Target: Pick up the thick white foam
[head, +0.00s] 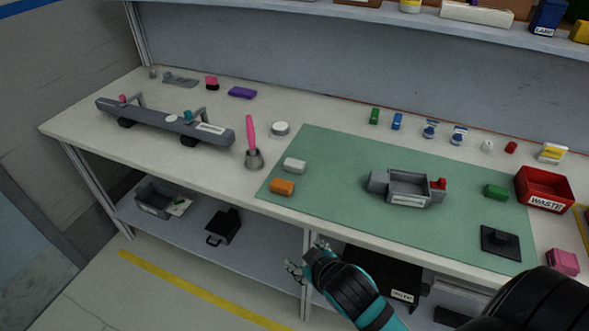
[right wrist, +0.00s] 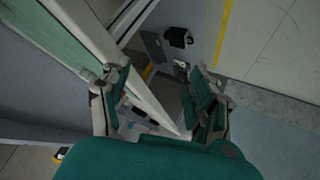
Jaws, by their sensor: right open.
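A small white foam block (head: 294,165) lies on the left part of the green mat (head: 340,160) on the workbench, just behind an orange block (head: 282,186). My right gripper (head: 296,267) is in front of the bench's front edge, below and apart from the white block. In the right wrist view the right gripper (right wrist: 155,90) has its two fingers spread wide with nothing between them. The white foam cannot be made out in that view. My left gripper is not in view.
A grey tray fixture (head: 408,203) sits mid-mat, and a red waste bin (head: 544,190) stands at right. A pink-handled brush (head: 252,145) stands left of the mat. The bench's front edge (head: 380,250) lies between my gripper and the mat. A lower shelf (head: 190,235) holds boxes.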

